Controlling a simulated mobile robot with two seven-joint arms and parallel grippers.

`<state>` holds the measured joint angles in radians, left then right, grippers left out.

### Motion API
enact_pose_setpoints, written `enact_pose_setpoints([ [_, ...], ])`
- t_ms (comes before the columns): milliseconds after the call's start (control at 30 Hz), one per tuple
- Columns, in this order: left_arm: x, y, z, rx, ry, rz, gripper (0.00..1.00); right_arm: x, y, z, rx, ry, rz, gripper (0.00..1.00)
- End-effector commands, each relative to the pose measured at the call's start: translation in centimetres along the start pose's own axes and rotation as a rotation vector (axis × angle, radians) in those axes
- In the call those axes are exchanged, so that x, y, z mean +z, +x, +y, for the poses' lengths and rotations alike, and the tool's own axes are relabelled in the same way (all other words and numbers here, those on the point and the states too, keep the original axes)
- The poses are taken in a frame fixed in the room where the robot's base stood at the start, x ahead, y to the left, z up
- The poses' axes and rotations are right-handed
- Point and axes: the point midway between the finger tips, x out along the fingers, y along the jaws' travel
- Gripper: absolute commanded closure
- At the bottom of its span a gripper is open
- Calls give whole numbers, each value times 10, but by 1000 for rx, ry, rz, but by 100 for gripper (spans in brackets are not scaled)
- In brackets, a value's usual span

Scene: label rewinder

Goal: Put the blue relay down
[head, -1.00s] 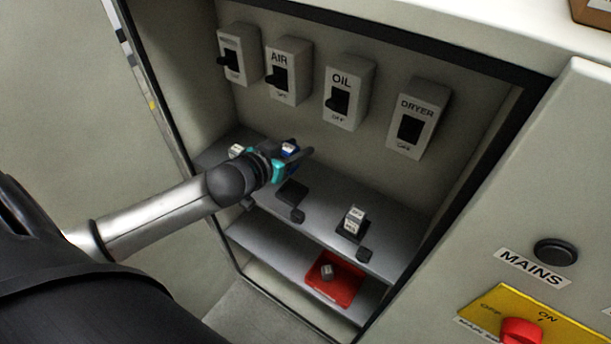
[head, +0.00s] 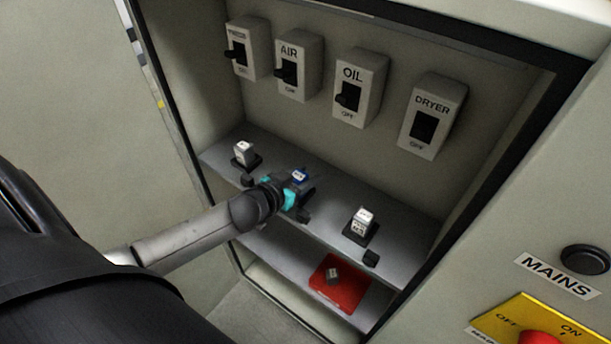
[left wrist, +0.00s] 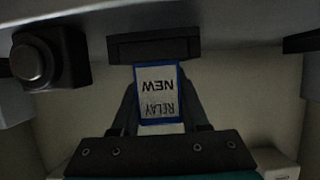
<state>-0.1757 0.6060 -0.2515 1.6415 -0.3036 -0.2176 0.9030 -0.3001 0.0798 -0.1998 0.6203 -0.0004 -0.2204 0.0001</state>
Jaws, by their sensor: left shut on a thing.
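The blue relay (head: 300,175) is between the fingers of my left gripper (head: 301,185), low over the middle of the cabinet's upper shelf. In the left wrist view the relay (left wrist: 158,92) shows a white label with a blue border reading "NEW RELAY" upside down. My gripper fingers (left wrist: 160,108) are shut on its sides. A dark socket block (left wrist: 153,46) lies just beyond the relay in that view; I cannot tell whether they touch. In the head view my gripper largely hides the middle socket. My right gripper is not in view.
A red tray (head: 347,292) with a grey piece (head: 333,275) lies on the lower shelf. Switch boxes (head: 361,88) line the back wall.

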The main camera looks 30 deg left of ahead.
Motion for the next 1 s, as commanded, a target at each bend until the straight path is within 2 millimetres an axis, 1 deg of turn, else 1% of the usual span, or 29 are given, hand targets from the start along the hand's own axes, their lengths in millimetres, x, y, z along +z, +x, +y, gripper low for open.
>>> enact_pose_setpoints([
  [200,3,2,0,0,-1,1,100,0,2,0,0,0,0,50],
  [233,3,1,0,0,-1,0,53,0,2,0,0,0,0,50],
  [467,3,1,0,0,-1,0,27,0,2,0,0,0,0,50],
  [500,3,1,0,0,-1,0,26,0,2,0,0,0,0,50],
  [700,2,1,0,0,0,0,26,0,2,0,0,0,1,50],
  [833,-2,-2,0,0,1,-1,26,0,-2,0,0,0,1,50],
  [1000,0,-19,0,0,-2,-3,26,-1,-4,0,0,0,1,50],
])
